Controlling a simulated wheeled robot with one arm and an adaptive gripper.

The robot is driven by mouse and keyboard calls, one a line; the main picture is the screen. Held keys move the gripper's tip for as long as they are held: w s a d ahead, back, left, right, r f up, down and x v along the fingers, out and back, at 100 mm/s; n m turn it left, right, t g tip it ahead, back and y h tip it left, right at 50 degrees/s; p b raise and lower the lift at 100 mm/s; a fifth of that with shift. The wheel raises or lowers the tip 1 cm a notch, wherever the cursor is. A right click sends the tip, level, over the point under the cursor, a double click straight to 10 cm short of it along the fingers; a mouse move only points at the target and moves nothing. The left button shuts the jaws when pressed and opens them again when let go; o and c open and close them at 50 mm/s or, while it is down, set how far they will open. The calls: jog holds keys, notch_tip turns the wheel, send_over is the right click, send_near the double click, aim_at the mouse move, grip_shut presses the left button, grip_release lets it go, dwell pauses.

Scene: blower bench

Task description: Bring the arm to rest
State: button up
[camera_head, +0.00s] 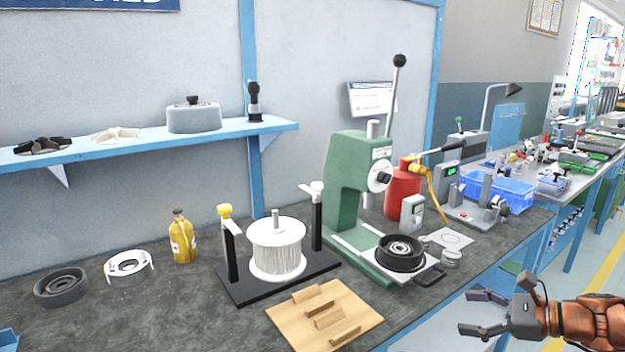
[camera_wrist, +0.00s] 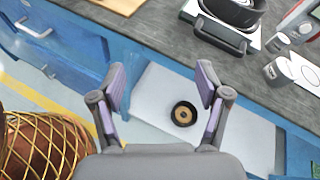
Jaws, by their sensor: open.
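My gripper (camera_head: 481,313) is at the lower right in the head view, past the front edge of the bench and over the floor side. Its two fingers are spread and point left, with nothing between them. In the wrist view my gripper (camera_wrist: 160,95) also shows open and empty. Behind the fingers, lower down, a pale shelf or panel (camera_wrist: 158,92) carries a small black ring with a tan centre (camera_wrist: 184,114). The bench top edge lies beyond the fingertips, apart from them.
The bench (camera_head: 180,315) holds a green press (camera_head: 345,180), a black round housing (camera_head: 400,254), a wooden board (camera_head: 300,320), a white spool on a black stand (camera_head: 276,245) and a yellow bottle (camera_head: 182,240). A blue bin (camera_head: 500,193) stands farther back. Open floor (camera_head: 585,260) lies right.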

jog(key=s+a+f+n+g+h, duration=0.1)
jog(key=s+a+n+g, duration=0.4)
jog(key=a, duration=0.5)
jog(key=s+a+f+n+g+h, duration=0.2)
jog(key=s+a+n+g, duration=0.2)
jog(key=s+a+n, duration=0.5)
jog(key=s+d+f+n+g+h, duration=0.25)
jog(key=s+n+h, duration=0.6)
jog(key=s, duration=0.65)
notch_tip(320, 180, up, 19)
jog(key=t+p, duration=0.1)
jog(key=p, duration=1.7)
jog(key=shift+w+y, duration=0.2)
jog(key=shift+y, duration=0.15)
